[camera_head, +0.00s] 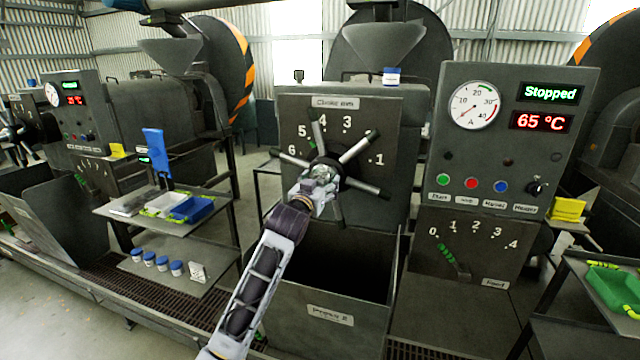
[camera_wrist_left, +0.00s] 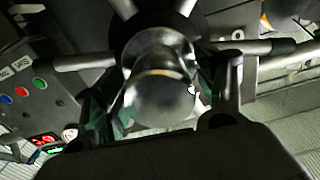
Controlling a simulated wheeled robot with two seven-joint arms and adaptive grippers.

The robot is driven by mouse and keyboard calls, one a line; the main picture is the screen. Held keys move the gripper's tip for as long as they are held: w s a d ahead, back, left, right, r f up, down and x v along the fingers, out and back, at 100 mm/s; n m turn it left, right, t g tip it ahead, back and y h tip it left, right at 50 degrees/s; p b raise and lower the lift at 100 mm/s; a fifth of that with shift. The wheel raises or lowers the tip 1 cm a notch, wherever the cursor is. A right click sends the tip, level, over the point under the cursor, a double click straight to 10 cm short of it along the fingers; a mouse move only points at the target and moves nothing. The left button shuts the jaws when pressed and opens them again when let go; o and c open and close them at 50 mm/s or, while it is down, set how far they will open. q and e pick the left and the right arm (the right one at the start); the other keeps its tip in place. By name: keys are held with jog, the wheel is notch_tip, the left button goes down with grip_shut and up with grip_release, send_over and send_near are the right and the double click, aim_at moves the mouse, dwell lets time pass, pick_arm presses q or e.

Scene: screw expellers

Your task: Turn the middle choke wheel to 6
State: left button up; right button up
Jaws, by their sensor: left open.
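The middle choke wheel (camera_head: 326,172) is a dark hub with several metal spokes on a grey panel (camera_head: 395,110) labelled Choke mm. Numbers 1, 3, 4, 5 and 6 show around it; 2 seems hidden behind the upper-right spoke. A small green mark (camera_head: 312,146) shows by the hub, toward 5. My left gripper (camera_head: 320,186) is in front of the hub, open. In the left wrist view the shiny round hub (camera_wrist_left: 160,85) sits between the fingers, with spokes spreading left and right. Contact cannot be told. My right gripper is not in view.
An open dark bin (camera_head: 330,313) stands below the wheel. At right, a control panel (camera_head: 510,150) reads Stopped and 65 °C. At left, a shelf (camera_head: 118,218) holds small trays. A white jar with a blue lid (camera_head: 391,76) stands on top of the wheel panel.

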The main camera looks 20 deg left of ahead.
pick_arm(q)
jog(key=c, duration=1.5)
jog(key=shift+o, duration=0.2)
jog(key=shift+n, duration=0.3)
jog(key=shift+r+n+p, duration=0.15)
jog(key=shift+n+p, duration=0.8)
jog(key=shift+n, duration=0.75)
jog(key=shift+a+n+p, duration=0.1)
jog(key=shift+n+p, duration=0.4)
jog(key=shift+n, duration=0.5)
